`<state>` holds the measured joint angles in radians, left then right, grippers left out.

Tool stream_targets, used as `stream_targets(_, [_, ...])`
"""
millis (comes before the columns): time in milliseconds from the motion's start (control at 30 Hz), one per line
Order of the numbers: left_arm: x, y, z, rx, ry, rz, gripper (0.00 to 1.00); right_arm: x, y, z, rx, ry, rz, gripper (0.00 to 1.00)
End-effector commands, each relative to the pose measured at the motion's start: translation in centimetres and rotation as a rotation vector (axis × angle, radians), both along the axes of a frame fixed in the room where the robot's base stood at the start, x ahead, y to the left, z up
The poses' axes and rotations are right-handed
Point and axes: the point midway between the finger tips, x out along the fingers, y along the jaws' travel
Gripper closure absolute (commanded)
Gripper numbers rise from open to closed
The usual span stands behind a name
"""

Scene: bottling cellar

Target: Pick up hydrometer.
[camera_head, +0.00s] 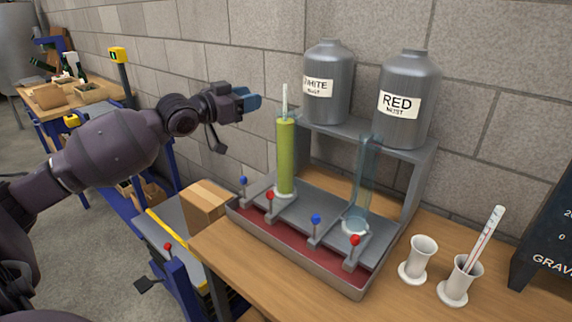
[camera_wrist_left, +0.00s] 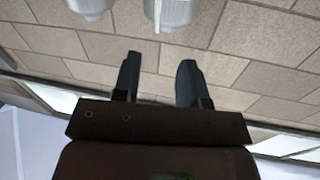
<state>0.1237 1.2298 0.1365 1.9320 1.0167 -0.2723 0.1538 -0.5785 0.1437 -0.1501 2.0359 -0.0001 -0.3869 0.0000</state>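A thin pale stem (camera_head: 285,98), which looks like the hydrometer, stands upright out of a tall cylinder of green liquid (camera_head: 286,158) on the grey rack; its lower part is hidden in the liquid. My left gripper (camera_head: 252,103) is left of the stem, near its height and apart from it. In the left wrist view its two fingers (camera_wrist_left: 160,64) are spread with nothing between them. A second slender instrument with a red line (camera_head: 488,235), perhaps a thermometer, leans in a white cup (camera_head: 461,280) at the right. My right gripper is not in view.
Grey tanks labelled white (camera_head: 328,95) and red (camera_head: 408,110) stand on the rack's shelf (camera_head: 350,132). An empty clear cylinder (camera_head: 366,185) stands beside the green one. Red and blue knobs line the tray (camera_head: 290,250). Another white cup (camera_head: 419,262) and a dark board (camera_head: 548,240) are at right.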

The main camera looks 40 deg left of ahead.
Motion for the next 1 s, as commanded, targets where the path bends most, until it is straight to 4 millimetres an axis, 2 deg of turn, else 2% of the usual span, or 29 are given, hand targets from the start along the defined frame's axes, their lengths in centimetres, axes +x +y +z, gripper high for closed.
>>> stream_targets(267, [0.4,-0.4,0.1,-0.117,0.021,-0.021,0.61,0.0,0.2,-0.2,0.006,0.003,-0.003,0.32])
stream_targets(700, [4.4,-1.6,0.0,-0.114,0.022,-0.02,0.61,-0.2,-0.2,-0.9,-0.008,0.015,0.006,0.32])
stream_targets(1000, [5.5,-2.0,0.1,-0.113,0.022,-0.02,0.61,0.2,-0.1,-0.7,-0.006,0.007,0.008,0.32])
